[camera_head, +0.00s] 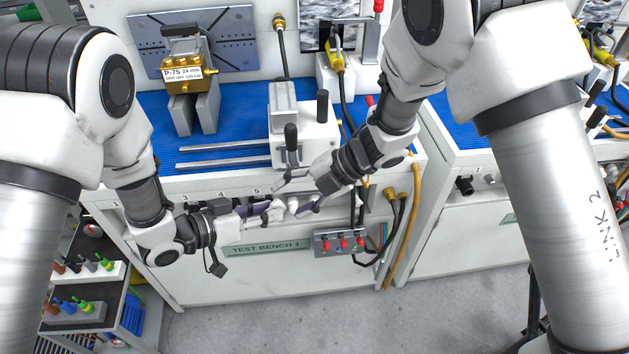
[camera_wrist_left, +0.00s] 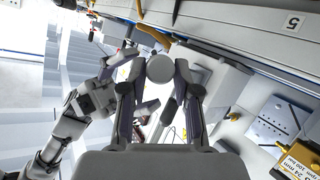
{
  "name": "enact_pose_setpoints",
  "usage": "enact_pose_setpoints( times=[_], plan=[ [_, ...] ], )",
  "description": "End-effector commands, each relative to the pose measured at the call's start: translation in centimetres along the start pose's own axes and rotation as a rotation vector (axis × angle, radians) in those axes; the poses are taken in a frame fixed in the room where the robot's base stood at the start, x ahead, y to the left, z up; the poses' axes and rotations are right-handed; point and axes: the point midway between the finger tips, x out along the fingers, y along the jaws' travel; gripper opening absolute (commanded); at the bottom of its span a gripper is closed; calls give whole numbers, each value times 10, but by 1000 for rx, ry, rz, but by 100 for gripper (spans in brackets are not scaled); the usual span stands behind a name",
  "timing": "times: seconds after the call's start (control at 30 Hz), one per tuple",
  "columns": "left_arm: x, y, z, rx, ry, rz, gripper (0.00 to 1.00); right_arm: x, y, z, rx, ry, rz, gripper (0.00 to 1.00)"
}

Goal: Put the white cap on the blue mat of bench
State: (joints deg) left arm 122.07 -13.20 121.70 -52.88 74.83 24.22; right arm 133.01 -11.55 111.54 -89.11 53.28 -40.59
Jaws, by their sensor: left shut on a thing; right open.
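The white cap (camera_head: 293,204) is small and round, in front of the bench's front edge. My left gripper (camera_head: 279,210) is shut on it; the left wrist view shows the cap (camera_wrist_left: 160,68) between the two fingertips. My right gripper (camera_head: 295,194) is open beside the cap, with its fingers spread on either side of it. In the left wrist view, my right gripper (camera_wrist_left: 140,84) comes in from the left; whether it touches the cap is unclear. The blue mat (camera_head: 239,108) covers the bench top, behind and above both grippers.
On the mat stand a brass pump (camera_head: 188,75) on grey blocks, metal rails (camera_head: 225,151) and a white fixture with black handles (camera_head: 303,130). A red-button box (camera_head: 340,241) and hoses hang at the bench front. Bare mat shows between pump and fixture.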

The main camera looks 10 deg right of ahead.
Motion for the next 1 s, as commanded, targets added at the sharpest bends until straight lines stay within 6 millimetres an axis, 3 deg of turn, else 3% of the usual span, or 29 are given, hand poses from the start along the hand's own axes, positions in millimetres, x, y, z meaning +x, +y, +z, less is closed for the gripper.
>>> enact_pose_setpoints(
  times=[0.2,0.4,0.57,1.0],
  plan=[
    [0,0,0,0,0,0,0,-52,1,0,0,-2,6,62],
    [0,0,0,0,0,0,0,-78,0,0,0,-1,3,62],
    [-3,-2,0,11,-9,32,0,-82,0,0,-1,0,0,62],
    [-31,-10,9,138,-121,337,0,-80,-2,-1,15,7,9,61]
  ],
)
